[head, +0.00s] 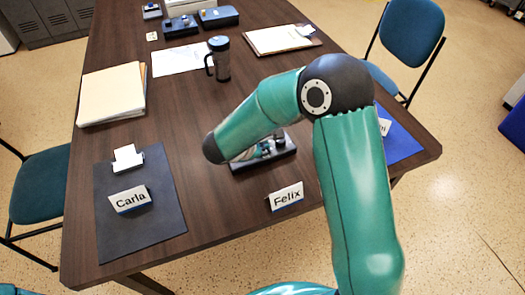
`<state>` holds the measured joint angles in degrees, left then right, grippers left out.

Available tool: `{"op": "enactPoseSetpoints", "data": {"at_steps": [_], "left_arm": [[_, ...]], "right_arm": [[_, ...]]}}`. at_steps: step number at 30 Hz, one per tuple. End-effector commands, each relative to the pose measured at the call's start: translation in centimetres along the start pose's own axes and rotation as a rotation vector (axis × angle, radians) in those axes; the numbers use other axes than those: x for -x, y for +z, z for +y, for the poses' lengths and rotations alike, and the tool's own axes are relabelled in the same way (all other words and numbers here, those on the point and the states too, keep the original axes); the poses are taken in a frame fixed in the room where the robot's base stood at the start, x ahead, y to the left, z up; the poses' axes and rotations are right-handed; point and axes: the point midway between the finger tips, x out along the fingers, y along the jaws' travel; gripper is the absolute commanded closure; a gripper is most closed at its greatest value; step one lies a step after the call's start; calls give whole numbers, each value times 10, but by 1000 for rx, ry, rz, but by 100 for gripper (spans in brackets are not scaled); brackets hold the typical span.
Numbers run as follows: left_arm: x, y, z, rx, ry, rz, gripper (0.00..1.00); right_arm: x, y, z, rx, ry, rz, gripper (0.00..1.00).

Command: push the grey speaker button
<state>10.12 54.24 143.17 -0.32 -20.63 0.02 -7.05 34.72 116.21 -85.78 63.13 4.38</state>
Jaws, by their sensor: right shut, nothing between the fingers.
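The grey speaker button cannot be made out for sure. A low black device (287,157) with small raised parts lies on the table near the middle, partly covered by my right forearm and wrist. My right arm comes in from the bottom right, bends at a dark elbow and reaches left and down over this device. My right gripper (266,150) is small and mostly hidden beneath the arm, shut and empty, at or just above the device; whether it touches is unclear. My left gripper is not in view.
Name cards for Carla (131,200) and Felix (286,196) stand near the front. A dark mug (221,60), a folder stack (112,94), a clipboard (277,40) and dark blue boxes (181,27) lie farther back. A blue folder (400,145) is right of my arm.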

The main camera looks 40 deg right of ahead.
Motion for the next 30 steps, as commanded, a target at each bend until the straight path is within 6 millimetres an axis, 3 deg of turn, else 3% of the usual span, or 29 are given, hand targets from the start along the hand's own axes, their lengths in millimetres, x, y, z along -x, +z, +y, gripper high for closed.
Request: {"op": "enactPoseSetpoints", "data": {"at_steps": [30], "left_arm": [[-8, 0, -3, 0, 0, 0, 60]], "right_arm": [[-4, -3, -3, 0, 1, 0, 100]]}}
